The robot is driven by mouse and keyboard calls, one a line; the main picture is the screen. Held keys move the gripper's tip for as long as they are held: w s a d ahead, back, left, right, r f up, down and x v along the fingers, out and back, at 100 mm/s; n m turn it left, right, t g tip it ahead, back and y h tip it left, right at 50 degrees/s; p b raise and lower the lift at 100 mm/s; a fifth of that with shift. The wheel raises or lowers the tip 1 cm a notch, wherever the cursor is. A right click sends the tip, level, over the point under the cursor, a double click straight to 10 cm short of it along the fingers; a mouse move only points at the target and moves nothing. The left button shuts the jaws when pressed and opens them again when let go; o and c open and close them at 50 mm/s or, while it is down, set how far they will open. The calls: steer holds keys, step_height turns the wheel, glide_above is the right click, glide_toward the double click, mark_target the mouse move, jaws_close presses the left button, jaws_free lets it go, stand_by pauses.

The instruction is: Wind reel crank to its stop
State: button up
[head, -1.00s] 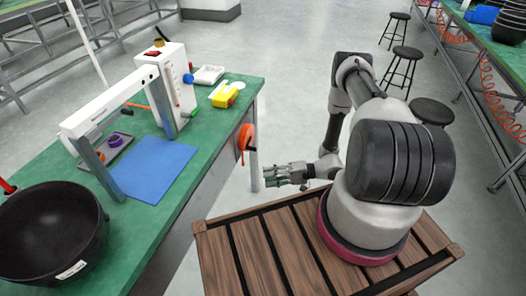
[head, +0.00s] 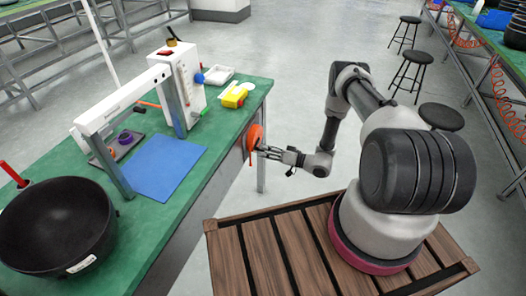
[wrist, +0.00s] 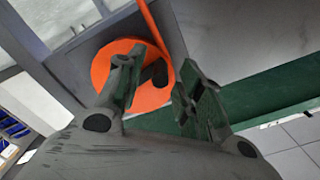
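The orange reel (head: 253,134) is mounted on the side of the green workbench, near its far right corner. In the wrist view the reel (wrist: 101,72) is a flat orange disc with a strap running up from it. A dark crank handle (wrist: 155,73) shows on the disc, seen between my fingers. My gripper (wrist: 158,78) is open, with one finger on each side of the handle; I cannot tell whether either finger touches it. In the head view my gripper (head: 266,151) is right at the reel and hides the crank.
On the bench (head: 212,140) are a black bowl (head: 55,225), a blue mat (head: 165,168), a white frame, a gauge box (head: 183,85) and a yellow item (head: 234,96). Stools (head: 441,117) stand at the back right. Open floor lies beyond the bench corner.

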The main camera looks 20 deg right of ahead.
steer(key=shift+w+a, duration=0.4)
steer(key=shift+a, duration=0.15)
steer(key=shift+c, duration=0.2)
jaws_close()
steer(key=shift+r+m, duration=0.1)
steer(key=shift+m, duration=0.2)
